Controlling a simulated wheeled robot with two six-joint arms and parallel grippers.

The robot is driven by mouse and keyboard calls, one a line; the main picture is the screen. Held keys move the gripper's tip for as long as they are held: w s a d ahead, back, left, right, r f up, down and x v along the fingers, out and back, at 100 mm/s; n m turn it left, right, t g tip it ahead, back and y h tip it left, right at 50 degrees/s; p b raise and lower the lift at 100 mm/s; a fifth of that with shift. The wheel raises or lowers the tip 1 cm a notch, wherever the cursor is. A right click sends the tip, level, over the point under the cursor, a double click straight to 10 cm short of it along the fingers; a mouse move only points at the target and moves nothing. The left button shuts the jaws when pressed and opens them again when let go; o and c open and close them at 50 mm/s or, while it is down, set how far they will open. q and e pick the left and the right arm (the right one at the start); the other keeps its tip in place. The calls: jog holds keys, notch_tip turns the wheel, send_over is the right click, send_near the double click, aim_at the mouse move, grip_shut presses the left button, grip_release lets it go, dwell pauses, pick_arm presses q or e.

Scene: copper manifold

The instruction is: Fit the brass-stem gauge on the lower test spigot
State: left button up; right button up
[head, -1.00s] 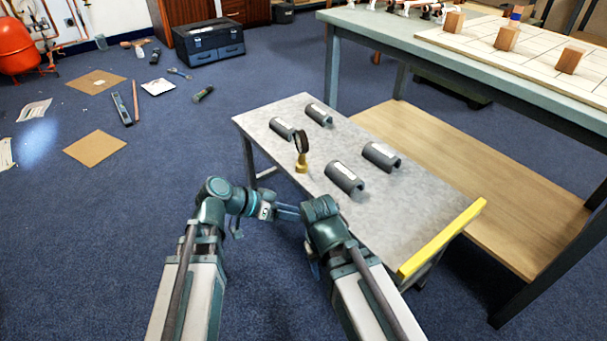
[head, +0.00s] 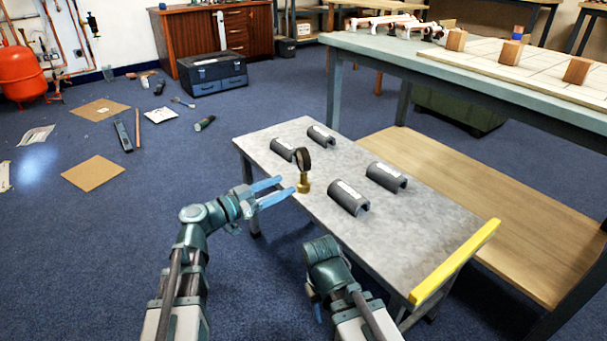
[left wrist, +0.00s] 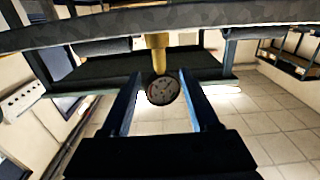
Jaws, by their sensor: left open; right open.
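The gauge (head: 303,160) stands upright on the grey trolley top (head: 420,225), its dark round dial above a brass stem (head: 304,186). My left gripper (head: 288,185) is open just left of the gauge, its two blue fingers pointing at the stem. In the left wrist view the picture is upside down; the dial (left wrist: 162,91) shows between the open fingers (left wrist: 161,76), with a gap on each side. My right gripper (head: 315,303) is low at the trolley's front edge, mostly hidden by its own wrist. I cannot pick out the lower test spigot.
Several grey cradles stand around the gauge, the nearest one (head: 348,197) to its right. A yellow strip (head: 455,260) edges the trolley's right end. A workbench (head: 400,60) with pipework (head: 385,22) and wooden blocks stands behind. Copper pipes (head: 60,40) run up the left wall.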

aim_at(301, 176)
pick_arm(q)
jog(key=shift+r+p+x, duration=0.15)
jog(key=shift+x, duration=1.85)
jog(key=shift+r+p+x, duration=0.15)
jog(key=shift+x, duration=1.85)
jog(key=shift+s, duration=0.1)
grip_shut()
